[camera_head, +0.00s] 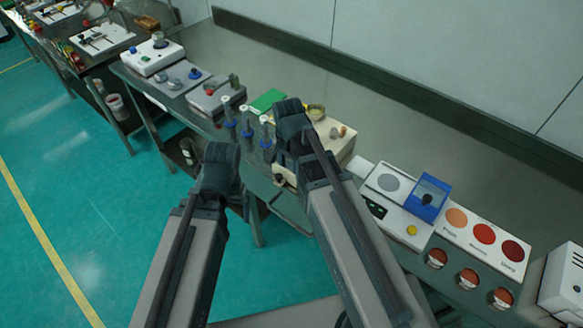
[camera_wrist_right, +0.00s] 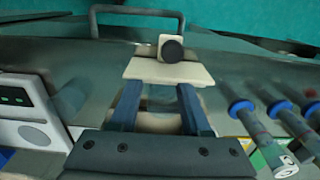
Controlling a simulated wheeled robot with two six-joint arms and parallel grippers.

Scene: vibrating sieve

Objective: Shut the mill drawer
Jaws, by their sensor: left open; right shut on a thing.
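The cream mill (camera_head: 337,150) stands on the workbench in the middle of the head view, partly hidden by my right arm. In the right wrist view, a cream plate (camera_wrist_right: 150,72) of the mill shows beyond my fingertips. At its far edge is the small drawer front (camera_wrist_right: 163,39) with a round black knob (camera_wrist_right: 173,50). How far the drawer sticks out is hard to tell. My right gripper (camera_wrist_right: 158,90) has its fingers on either side of a cream part of the mill. My left gripper (camera_head: 221,158) is open and empty, left of the mill near the bench's front edge.
Several blue-collared posts (camera_head: 247,122) and a green pad (camera_head: 266,101) stand close left of the mill. A white device with a blue box (camera_head: 428,197) is on the right. A grey rail handle (camera_wrist_right: 140,12) runs along the front. The bench behind is clear.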

